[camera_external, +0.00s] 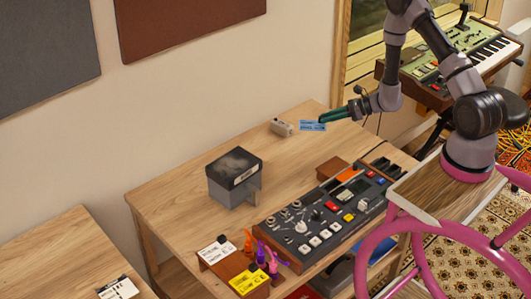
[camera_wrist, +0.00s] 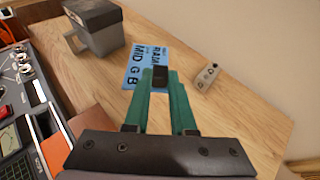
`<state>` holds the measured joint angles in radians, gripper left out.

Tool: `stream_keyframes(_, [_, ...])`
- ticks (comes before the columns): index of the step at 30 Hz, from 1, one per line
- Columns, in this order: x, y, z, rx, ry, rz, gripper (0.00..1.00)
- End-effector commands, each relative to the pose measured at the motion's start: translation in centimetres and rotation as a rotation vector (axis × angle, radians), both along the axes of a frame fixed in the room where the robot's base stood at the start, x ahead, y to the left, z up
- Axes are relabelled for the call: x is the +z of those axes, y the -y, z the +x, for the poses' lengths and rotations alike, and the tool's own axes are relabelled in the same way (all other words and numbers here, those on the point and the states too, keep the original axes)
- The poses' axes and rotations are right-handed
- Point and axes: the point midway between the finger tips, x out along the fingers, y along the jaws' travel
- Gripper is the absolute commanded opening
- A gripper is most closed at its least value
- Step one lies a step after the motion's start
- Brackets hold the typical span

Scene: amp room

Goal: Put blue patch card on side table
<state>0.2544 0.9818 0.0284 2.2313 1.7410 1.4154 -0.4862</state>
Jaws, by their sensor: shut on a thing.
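The blue patch card (camera_external: 311,126) is a flat light-blue card with dark print, near the far right end of the wooden desk (camera_external: 170,205). My gripper (camera_external: 322,121) has green fingers and is shut on the card's edge. In the wrist view the card (camera_wrist: 135,73) extends beyond and left of the gripper's fingertips (camera_wrist: 160,77), which cover part of it. I cannot tell whether the card touches the desk or is just above it. A second, lower wooden table (camera_external: 45,250) stands at the lower left, probably the side table.
A grey box (camera_external: 235,180) with a dark top and a handle stands mid-desk. A small grey device (camera_external: 281,127) is left of the card. A mixer (camera_external: 322,213) fills the front right. A white-and-black card (camera_external: 118,288) lies on the lower-left table, otherwise largely bare in view.

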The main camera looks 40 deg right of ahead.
Motion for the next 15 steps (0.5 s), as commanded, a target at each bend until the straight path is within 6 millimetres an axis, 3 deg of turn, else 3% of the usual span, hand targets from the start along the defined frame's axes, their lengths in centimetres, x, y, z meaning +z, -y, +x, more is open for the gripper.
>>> stream_keyframes(3, [-2.8, 0.0, 0.0, -0.002, -0.003, 0.002, 0.00])
stream_keyframes(10, [-5.8, 0.0, 0.0, 0.000, -0.002, 0.001, 0.00])
stream_keyframes(15, [-9.0, 0.0, 0.0, -0.001, -0.002, 0.002, 0.00])
